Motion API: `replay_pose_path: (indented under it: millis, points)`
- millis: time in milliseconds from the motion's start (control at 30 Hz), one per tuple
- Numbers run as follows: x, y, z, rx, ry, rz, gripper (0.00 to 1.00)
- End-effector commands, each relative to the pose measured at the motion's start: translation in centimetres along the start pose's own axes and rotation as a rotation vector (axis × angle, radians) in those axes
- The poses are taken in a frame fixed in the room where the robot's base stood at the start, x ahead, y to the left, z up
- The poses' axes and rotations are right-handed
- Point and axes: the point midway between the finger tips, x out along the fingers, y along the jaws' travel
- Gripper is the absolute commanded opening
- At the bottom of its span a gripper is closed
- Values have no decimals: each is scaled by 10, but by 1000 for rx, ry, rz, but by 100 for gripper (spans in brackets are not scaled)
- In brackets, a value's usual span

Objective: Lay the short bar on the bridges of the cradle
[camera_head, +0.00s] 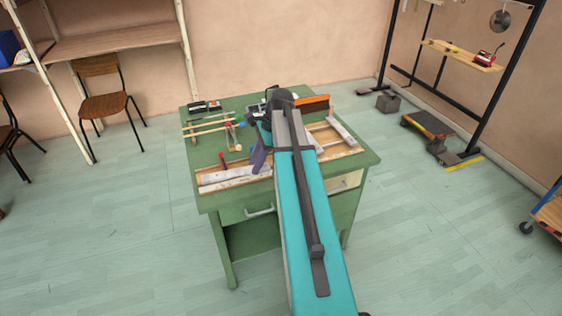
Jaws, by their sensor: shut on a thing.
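My gripper (259,157) is over the front middle of the green table, just left of my teal arm. It is shut, but its tips and most of what it holds are hidden; the held thing looks to be the short bar. A low wooden frame that looks like the cradle (237,182) runs along the table's front and passes behind my arm. A pale grey bar (221,174) lies at its left part. Another pale bar (342,130) lies slantwise at the right. The bridges cannot be made out clearly.
The green table (203,199) also bears thin wooden sticks (208,128), a small red-handled thing (223,158), dark boxes (204,106) and an orange-edged thing (314,104) at the back. A chair (103,95) stands at the left, a black rack at the right.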

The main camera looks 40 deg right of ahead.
Motion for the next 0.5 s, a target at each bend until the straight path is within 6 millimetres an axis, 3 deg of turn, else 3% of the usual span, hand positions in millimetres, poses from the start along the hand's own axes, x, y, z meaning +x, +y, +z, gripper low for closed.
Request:
replay_pose_path:
  millis: [100, 500]
  points:
    - [9, 0, 38, -128, 0, 51, 0]
    - [37, 20, 151, -540, -1, 218, 0]
